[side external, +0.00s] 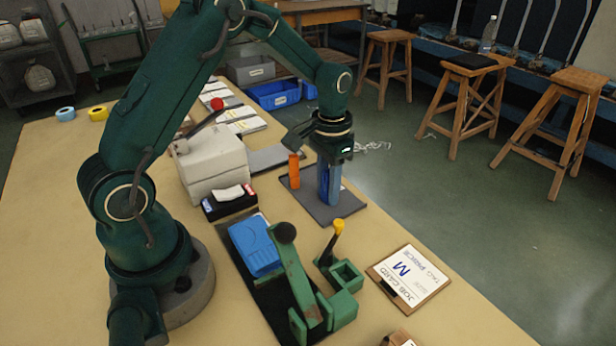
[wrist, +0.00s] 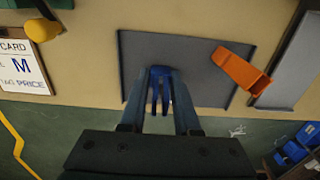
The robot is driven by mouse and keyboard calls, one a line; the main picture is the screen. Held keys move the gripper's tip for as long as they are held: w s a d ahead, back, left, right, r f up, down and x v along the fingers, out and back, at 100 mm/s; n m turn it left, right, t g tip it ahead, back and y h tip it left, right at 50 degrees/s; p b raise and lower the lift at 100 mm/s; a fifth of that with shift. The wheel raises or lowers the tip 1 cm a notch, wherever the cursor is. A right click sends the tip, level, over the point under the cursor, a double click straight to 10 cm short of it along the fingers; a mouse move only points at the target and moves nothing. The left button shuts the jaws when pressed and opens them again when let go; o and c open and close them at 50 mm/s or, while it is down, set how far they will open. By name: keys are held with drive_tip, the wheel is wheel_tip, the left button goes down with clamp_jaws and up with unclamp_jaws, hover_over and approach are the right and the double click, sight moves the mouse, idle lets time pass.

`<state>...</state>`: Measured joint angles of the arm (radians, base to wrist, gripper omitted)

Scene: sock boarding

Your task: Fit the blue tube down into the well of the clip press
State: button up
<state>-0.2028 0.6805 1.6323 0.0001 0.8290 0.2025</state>
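The blue tube (wrist: 161,84) stands on a grey mat (wrist: 200,57), between the two fingertips of my gripper (wrist: 161,76). In the side external view my gripper (side external: 330,185) points straight down over the mat, with the tube largely hidden among the fingers. The fingers sit close on either side of it, but I cannot tell whether they press on it. A green press with a square open well (side external: 346,274) and a yellow-knobbed lever (side external: 338,228) stands nearer the camera; I take it as the clip press. The well looks empty. The yellow knob (wrist: 42,30) shows in the wrist view.
An orange tube (side external: 294,170) stands on the same mat, beside my gripper. A green lever with a black ball (side external: 287,233) and a blue block (side external: 254,246) lie left of the well. A job card (side external: 409,275) lies to its right. Beige table shows between mat and well.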

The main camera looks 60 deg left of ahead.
clamp_jaws()
drive_tip(key=shift+r, duration=0.15)
